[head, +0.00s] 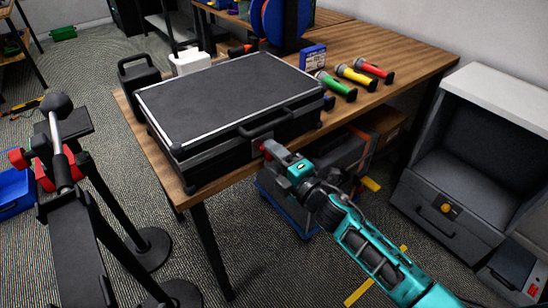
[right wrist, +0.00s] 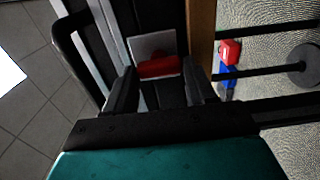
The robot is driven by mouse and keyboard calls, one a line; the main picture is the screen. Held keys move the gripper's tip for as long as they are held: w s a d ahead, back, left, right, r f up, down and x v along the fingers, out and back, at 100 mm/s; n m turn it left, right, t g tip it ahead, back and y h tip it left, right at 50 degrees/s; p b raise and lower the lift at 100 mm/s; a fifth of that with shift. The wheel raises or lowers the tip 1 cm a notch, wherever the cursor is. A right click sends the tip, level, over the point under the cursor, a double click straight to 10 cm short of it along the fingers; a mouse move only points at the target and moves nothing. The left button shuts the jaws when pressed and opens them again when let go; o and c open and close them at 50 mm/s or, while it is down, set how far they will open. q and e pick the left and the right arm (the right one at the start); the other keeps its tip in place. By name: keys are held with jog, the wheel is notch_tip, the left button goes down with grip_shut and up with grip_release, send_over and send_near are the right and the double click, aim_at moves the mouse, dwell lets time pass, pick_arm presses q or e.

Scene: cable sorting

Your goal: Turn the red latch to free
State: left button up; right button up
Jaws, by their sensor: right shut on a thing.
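The black case (head: 225,95) lies shut on the wooden table, with its handle (head: 265,123) and a pale latch plate on its front side. The red latch (right wrist: 158,66) is a short bar on that pale plate (right wrist: 150,45) in the right wrist view. My right gripper (head: 270,151) is at the case's front, just below the handle, and hides most of the latch in the head view. In the right wrist view its fingers (right wrist: 161,82) stand on both sides of the red latch, shut on it. My left gripper is not in view.
A grey bin (head: 335,165) stands under the table. A black stand (head: 72,215) is at the left, and a grey cabinet (head: 470,150) at the right.

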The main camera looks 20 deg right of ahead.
jog(key=o, duration=1)
jog(key=shift+o, duration=0.2)
jog(key=v, duration=1.3)
